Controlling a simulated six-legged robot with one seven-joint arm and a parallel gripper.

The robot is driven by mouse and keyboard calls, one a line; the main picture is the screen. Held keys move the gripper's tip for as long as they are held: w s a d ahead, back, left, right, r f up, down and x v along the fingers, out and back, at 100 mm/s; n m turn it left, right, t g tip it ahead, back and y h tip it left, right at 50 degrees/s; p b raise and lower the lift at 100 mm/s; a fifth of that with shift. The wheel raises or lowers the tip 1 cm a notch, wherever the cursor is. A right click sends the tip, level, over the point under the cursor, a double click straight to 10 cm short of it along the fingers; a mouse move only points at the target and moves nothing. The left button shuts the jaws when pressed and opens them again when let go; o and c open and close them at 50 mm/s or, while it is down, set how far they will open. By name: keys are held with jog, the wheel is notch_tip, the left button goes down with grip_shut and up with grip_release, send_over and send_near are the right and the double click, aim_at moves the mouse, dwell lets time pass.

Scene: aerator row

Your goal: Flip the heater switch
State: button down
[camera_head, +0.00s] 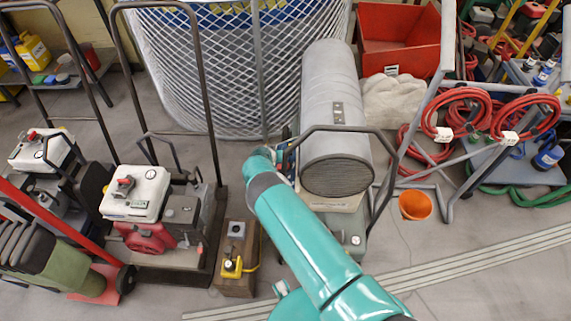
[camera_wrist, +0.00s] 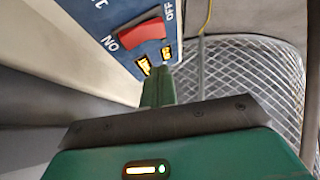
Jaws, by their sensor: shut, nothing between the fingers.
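The heater (camera_head: 330,95) is a grey cylinder with a dark grille, standing at the middle of the head view. In the wrist view its blue panel (camera_wrist: 108,22) carries a red rocker switch (camera_wrist: 142,33), with ON lettered at its left end and OFF at its right end. I cannot tell which end is pressed in. My gripper (camera_wrist: 158,82) is shut and empty, its green fingertips just below the switch in the picture, near two small yellow-lit marks. Contact with the panel is unclear. In the head view my arm reaches the heater's left side, and the fingertips are hidden.
A dark handle bar (camera_head: 345,129) loops around the heater's front. A wire mesh bin (camera_head: 235,75) stands behind. A wooden block with a yellow padlock-like part (camera_head: 232,266) is at left, and an orange cup (camera_head: 415,205) at right. Open floor lies in front at right.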

jog(key=shift+a+r, duration=0.9)
jog(key=shift+r, duration=0.1)
jog(key=d+r+m+g, duration=0.1)
jog(key=d+r, duration=0.4)
jog(key=r, duration=0.6)
jog(key=d+r+m, duration=0.1)
jog(key=d+r, duration=0.4)
jog(key=r, duration=0.6)
jog(key=d+r+m+g, duration=0.15)
jog(key=d+r, duration=0.35)
jog(key=r, duration=0.5)
jog(key=s+d+r+y, duration=0.1)
jog(key=s+d+r, duration=0.3)
jog(key=s+r, duration=0.3)
jog(key=s+d+r, duration=0.3)
jog(key=s+r, duration=0.2)
jog(key=r, duration=0.5)
jog(key=s+d+r+y, duration=0.1)
jog(key=s+r, duration=0.2)
jog(key=s, duration=0.3)
jog(key=s+d+r, duration=0.1)
jog(key=s+r, duration=0.3)
jog(key=s, duration=0.2)
jog(key=s+d+n, duration=0.1)
jog(key=s+n, duration=0.1)
jog(key=s, duration=2)
jog(key=shift+s+d+r+t, duration=0.15)
jog(key=shift+s+d+t, duration=0.1)
jog(key=shift+d+t, duration=0.2)
